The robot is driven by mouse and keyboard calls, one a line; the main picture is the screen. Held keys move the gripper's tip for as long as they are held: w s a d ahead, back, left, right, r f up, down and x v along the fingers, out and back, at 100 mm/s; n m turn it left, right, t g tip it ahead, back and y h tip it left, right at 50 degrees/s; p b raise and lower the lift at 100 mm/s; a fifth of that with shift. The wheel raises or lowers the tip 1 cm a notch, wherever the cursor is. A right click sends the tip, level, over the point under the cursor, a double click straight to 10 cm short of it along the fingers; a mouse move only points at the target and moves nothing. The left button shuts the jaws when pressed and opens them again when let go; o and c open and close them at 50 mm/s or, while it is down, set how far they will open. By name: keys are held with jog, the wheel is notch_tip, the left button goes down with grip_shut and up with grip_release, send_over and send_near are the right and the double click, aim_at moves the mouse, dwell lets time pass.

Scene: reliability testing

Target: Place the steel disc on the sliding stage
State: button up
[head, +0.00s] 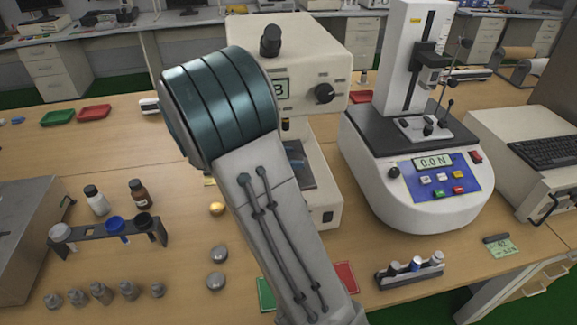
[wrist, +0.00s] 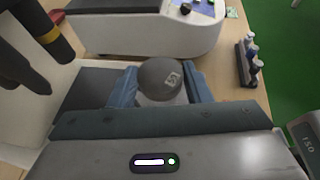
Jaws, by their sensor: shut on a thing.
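My gripper (wrist: 160,92) is shut on a round grey disc with a pale S-like mark, the steel disc (wrist: 160,78), between its two blue fingers. In the head view my arm hides the gripper and the disc. The dark flat plate of the sliding stage (wrist: 88,88) lies beside and below the fingers in the wrist view; part of it (head: 303,177) shows right of my arm in the head view. Whether the disc touches the plate I cannot tell. The cream machine marked B (head: 313,75) stands over the stage.
A dark nosepiece with a gold ring (wrist: 38,40) hangs at the upper left of the wrist view. A force tester (head: 420,195) stands to the right. A rack of small bottles (head: 410,272), two loose grey discs (head: 217,268) and a gold disc (head: 217,208) are on the bench.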

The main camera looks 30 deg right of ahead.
jog(key=shift+f, duration=1.65)
jog(key=shift+f, duration=0.2)
jog(key=o, duration=1.3)
jog(key=shift+c, duration=0.2)
jog(key=shift+r, duration=0.1)
